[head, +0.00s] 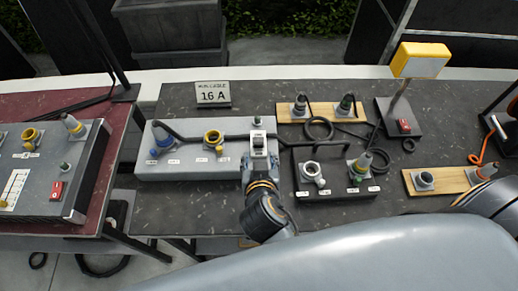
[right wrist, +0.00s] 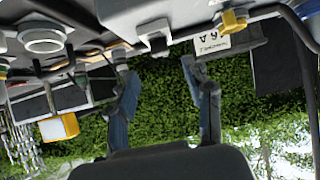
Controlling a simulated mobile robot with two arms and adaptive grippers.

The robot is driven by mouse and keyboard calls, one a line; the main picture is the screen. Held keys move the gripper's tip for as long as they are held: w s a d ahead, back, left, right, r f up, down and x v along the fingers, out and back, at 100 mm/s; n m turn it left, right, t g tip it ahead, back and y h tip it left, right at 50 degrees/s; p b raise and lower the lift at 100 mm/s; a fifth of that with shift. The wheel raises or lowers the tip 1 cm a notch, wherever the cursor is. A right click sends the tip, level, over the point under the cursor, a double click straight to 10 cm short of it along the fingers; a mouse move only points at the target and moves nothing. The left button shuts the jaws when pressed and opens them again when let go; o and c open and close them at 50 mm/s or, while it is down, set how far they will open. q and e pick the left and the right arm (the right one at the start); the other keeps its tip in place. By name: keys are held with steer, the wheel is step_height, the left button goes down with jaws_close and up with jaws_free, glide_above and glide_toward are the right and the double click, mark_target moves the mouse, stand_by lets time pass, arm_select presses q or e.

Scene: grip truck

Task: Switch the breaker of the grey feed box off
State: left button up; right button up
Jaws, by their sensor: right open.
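The grey feed box (head: 190,172) is a light grey box on the dark table in the head view. It carries a blue connector, a yellow socket and a small switch-like block near its right end. My right gripper (head: 257,165) is over that right end and partly hides it. In the right wrist view, turned upside down, my right gripper (right wrist: 157,65) has its two fingers apart with nothing between the pads. A small block, probably the breaker (right wrist: 155,36), shows on the box just beyond the fingertips, apparently apart from them. Its lever position cannot be told. My left gripper is out of view.
A black box (head: 318,187) with a silver socket and a green-yellow connector stands close right. A black cable (head: 205,138) crosses the grey box. A "16 A" sign (head: 213,94) stands behind. A yellow lamp (head: 420,60) stands back right. Another panel (head: 40,170) is left.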

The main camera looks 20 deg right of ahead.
steer(key=shift+v, duration=2.05)
